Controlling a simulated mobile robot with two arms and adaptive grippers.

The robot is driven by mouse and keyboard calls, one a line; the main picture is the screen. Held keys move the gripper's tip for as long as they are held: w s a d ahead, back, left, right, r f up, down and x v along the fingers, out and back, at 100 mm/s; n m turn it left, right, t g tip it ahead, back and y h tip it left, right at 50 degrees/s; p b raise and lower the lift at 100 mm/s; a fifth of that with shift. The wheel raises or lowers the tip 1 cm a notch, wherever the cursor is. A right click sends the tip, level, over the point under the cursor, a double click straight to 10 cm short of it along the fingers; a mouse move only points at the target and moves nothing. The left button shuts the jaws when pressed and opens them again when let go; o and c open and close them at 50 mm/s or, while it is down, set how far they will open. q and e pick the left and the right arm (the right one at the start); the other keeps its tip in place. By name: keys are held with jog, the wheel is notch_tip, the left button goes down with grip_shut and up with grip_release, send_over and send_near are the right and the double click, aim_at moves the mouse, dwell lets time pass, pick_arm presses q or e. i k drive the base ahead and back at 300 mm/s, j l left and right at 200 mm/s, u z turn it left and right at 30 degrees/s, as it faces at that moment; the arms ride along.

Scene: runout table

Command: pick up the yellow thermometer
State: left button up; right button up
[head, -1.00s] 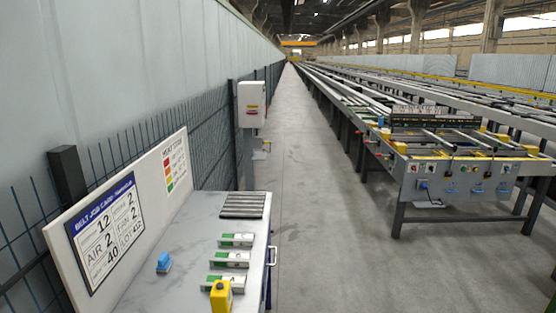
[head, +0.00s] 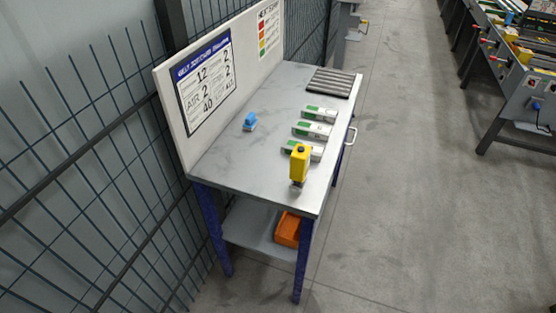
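The yellow thermometer (head: 299,163) stands upright near the front edge of the grey workbench top (head: 237,170) in the head view. It has a yellow body with a dark part on top and a grey lower end. It stands in front of the nearest green and white box and partly covers it. Neither of my grippers shows in the head view.
Several green and white boxes (head: 311,131) lie behind the thermometer. A blue object (head: 250,121) lies to the left, and a ribbed dark mat (head: 332,82) at the back. An orange bin (head: 287,230) sits on the lower shelf. A wire fence (head: 80,200) runs along the left; floor (head: 400,200) is clear on the right.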

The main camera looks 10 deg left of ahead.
aim_at(299, 162)
jog(key=k+l+u, duration=0.1)
jog(key=l+u, duration=0.2)
jog(key=k+l+u, duration=0.3)
jog(key=l, duration=0.15)
jog(key=k+l+u, duration=0.1)
jog(key=l+u, duration=0.2)
jog(key=k+l, duration=0.35)
jog(key=l, duration=0.15)
jog(key=k+l+u, duration=0.1)
jog(key=k+l, duration=0.2)
jog(key=l, duration=0.15)
